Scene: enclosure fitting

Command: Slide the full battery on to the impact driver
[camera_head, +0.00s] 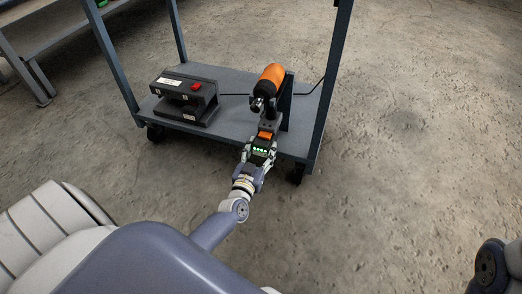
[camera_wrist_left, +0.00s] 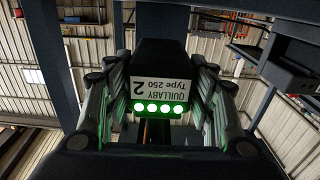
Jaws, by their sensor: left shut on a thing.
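The impact driver (camera_head: 270,79) has an orange and black body and is held upright at the front right of the cart's lower shelf. My left gripper (camera_head: 260,151) is just below it at the shelf's front edge, shut on a black battery (camera_head: 262,144) with a row of lit green lights. In the left wrist view the battery (camera_wrist_left: 160,86) sits between both fingers (camera_wrist_left: 158,100). Its label reads "QUILLABY Type 250" and "2", upside down. The battery is close under the driver's foot; I cannot tell whether they touch. My right gripper is out of view.
A black charger-like unit (camera_head: 185,97) with a red part stands on the left of the shelf (camera_head: 226,120). Blue-grey cart posts (camera_head: 327,90) rise at the sides. A dark cable lies behind the driver. The concrete floor (camera_head: 410,150) to the right is clear.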

